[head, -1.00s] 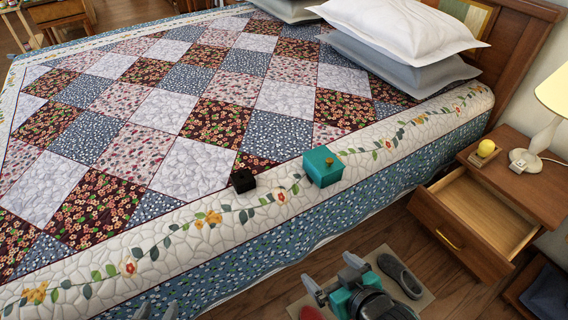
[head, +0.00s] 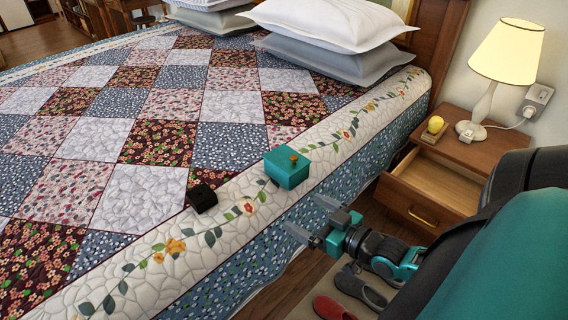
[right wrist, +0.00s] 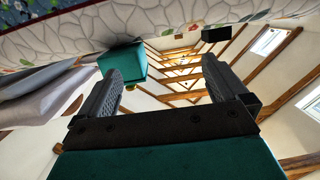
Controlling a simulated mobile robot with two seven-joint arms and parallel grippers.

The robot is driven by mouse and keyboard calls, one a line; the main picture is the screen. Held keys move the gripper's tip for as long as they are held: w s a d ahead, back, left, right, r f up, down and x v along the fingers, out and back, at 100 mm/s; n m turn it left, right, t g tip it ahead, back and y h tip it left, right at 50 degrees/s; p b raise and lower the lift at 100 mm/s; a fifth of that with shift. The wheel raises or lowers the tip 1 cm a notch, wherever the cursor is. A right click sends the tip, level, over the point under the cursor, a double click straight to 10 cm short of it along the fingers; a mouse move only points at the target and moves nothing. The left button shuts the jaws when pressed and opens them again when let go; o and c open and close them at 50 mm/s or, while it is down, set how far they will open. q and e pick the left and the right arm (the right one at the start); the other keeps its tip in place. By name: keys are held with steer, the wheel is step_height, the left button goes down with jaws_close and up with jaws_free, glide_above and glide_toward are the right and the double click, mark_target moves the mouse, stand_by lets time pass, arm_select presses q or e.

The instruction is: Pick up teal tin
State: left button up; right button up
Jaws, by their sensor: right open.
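The teal tin (head: 287,169), a box with a small gold knob on its lid, sits on the white floral border of the quilt near the bed's edge. My right gripper (head: 315,223) is open and empty beside the bed, apart from the tin, lower and nearer to me. In the right wrist view the tin (right wrist: 123,62) shows beyond the open fingers (right wrist: 165,85), towards the left finger. My left gripper is not in view.
A small black box (head: 202,197) lies on the quilt left of the tin. Pillows (head: 330,30) are at the head of the bed. A nightstand (head: 455,150) with an open drawer (head: 430,190), a lamp (head: 507,55) and a yellow object (head: 435,124) stands at the right. Slippers (head: 362,287) lie on the floor.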

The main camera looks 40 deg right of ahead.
steer(key=t+b, duration=0.2)
glide_toward(300, 172)
steer(key=w, duration=0.2)
steer(key=shift+m+h, duration=0.4)
steer(key=shift+h, duration=0.1)
steer(key=w, duration=0.2)
steer(key=w+b, duration=0.1)
steer(key=w, duration=0.2)
steer(key=w+a, duration=0.1)
steer(key=w, duration=0.1)
steer(key=shift+w+f, duration=0.15)
steer(key=shift+w, duration=0.25)
steer(key=w+b, duration=0.1)
steer(key=w, duration=0.2)
steer(key=shift+w+b, duration=0.4)
steer(key=shift+w, duration=0.7)
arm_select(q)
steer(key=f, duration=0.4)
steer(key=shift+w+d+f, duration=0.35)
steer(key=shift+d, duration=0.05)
arm_select(e)
steer(key=c, duration=1.1)
steer(key=shift+r, duration=0.2)
